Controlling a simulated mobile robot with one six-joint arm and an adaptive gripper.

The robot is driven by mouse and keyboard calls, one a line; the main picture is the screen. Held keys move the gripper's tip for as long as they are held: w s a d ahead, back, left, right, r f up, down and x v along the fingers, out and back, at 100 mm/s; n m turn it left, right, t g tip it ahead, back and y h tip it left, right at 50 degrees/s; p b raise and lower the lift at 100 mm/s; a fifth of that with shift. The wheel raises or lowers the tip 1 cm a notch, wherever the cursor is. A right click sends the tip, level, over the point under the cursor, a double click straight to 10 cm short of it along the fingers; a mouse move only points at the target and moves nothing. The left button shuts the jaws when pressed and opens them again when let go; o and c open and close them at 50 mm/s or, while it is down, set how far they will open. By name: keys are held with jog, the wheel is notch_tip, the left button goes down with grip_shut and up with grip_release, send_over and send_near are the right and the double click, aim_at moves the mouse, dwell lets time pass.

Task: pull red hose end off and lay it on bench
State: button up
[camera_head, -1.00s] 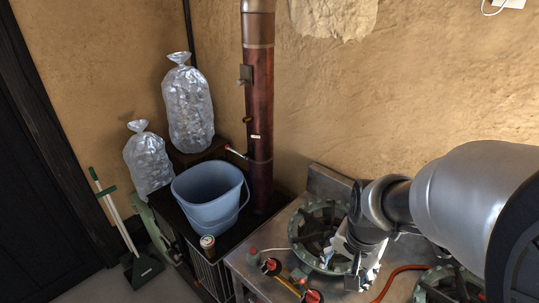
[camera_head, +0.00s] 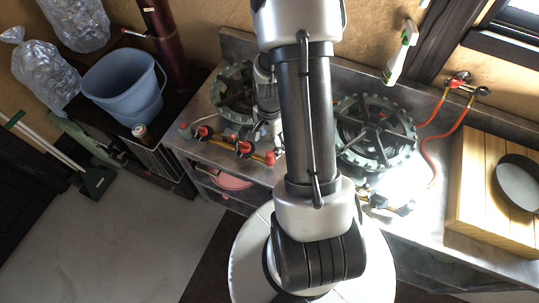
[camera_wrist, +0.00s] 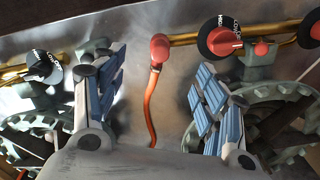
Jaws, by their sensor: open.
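The red hose end (camera_wrist: 159,48) is an elbow fitting seated on the brass pipe (camera_wrist: 182,40) in the wrist view, with the orange-red hose (camera_wrist: 149,110) running down from it. In the head view, the red end (camera_head: 269,158) sits at the bench's front edge, beside the arm. My gripper (camera_wrist: 163,62) is open, its blue-padded fingers on either side of the fitting and hose with gaps visible. In the head view, my gripper (camera_head: 270,130) is partly hidden behind my arm. The metal bench (camera_head: 410,225) has bare surface at the front right.
Red-black knobs (camera_wrist: 220,38) sit close to the right of the hose end. Two green-grey burners (camera_head: 376,135) flank my gripper. A wooden slatted box (camera_head: 475,185) with a dark pan (camera_head: 520,182) stands at right. A blue bucket (camera_head: 122,88) stands at left.

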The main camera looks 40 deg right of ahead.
aim_at(270, 153)
notch_tip(270, 153, down, 9)
jog(key=b, duration=0.7)
dwell(1.1)
grip_shut()
dwell(0.8)
jog(key=shift+r, duration=0.15)
jog(key=shift+r+p, duration=2.25)
jog(key=shift+r, duration=0.65)
